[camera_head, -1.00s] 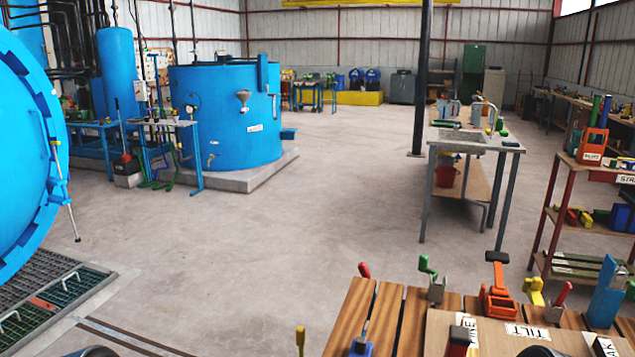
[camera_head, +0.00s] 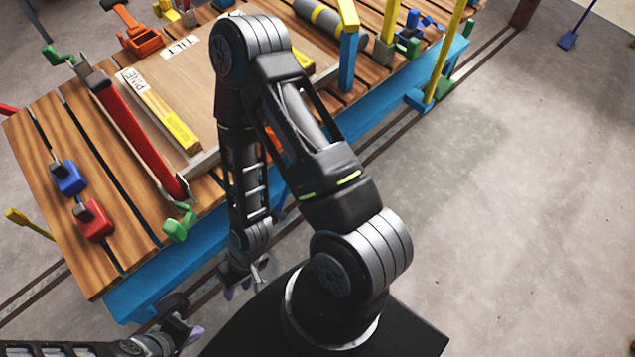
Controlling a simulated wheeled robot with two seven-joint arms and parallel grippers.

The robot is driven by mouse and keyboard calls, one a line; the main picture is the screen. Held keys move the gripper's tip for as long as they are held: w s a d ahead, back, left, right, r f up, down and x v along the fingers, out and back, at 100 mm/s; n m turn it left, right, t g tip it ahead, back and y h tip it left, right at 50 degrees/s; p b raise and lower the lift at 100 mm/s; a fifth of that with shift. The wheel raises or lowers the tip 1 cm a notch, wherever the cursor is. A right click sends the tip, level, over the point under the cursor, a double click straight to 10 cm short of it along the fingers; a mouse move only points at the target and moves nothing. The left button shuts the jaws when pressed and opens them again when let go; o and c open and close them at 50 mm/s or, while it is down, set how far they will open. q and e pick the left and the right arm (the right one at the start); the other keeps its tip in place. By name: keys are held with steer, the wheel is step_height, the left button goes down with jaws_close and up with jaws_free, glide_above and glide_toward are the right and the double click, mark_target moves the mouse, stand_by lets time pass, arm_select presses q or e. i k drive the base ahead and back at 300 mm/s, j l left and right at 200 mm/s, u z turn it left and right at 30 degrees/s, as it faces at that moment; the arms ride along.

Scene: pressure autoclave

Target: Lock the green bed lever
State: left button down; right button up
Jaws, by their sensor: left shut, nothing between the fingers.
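Two green pieces stand by the red bar on the wooden slatted bench: a green clamp-like piece (camera_head: 179,222) at the bar's near end, and a green handle (camera_head: 58,57) at the far left. I cannot tell for sure which is the green bed lever. My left gripper (camera_head: 192,334) is shut and empty at the bottom left, apart from and below the near green piece. My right gripper (camera_head: 243,282) hangs in front of the bench's blue edge, to the right of and below that piece. Its fingers are small and its opening is unclear.
A red bar (camera_head: 135,135) and a yellow bar (camera_head: 160,112) lie on the bench. Blue (camera_head: 68,178) and red (camera_head: 93,220) clamps stand at its left. An orange clamp (camera_head: 135,35) is at the back. A yellow post (camera_head: 449,50) rises at right.

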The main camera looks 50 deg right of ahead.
mark_target(276, 213)
steer(key=z, duration=1.5)
